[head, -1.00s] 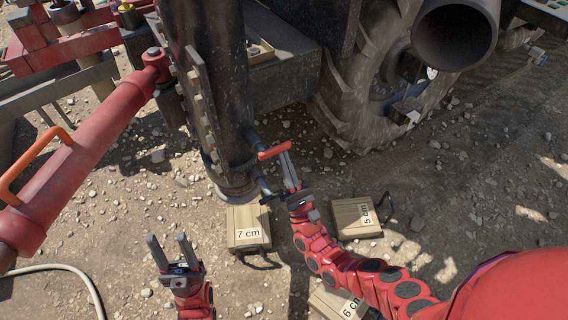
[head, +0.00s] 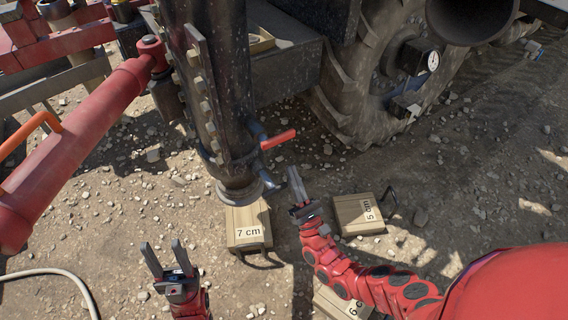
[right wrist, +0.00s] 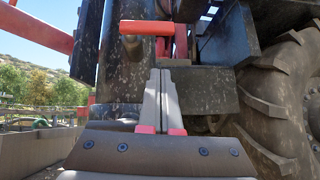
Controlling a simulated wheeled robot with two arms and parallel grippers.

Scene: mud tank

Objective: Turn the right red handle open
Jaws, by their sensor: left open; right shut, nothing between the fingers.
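The right red handle (head: 278,140) sticks out to the right from the valve low on the dark vertical pipe (head: 236,90). In the right wrist view the red handle (right wrist: 146,27) lies crosswise just beyond and above the fingertips. My right gripper (head: 293,175) is shut and empty, below and slightly right of the handle and apart from it; its closed fingers also show in the right wrist view (right wrist: 160,75). My left gripper (head: 165,252) is open and empty, low on the left over the ground.
Wooden blocks marked 7 cm (head: 247,213), 5 cm (head: 357,215) and 6 cm (head: 335,303) lie on the gravel around my right arm. A big tyre (head: 345,100) stands behind right. A red cylinder (head: 75,140) slants at the left. A pale hose (head: 60,272) lies lower left.

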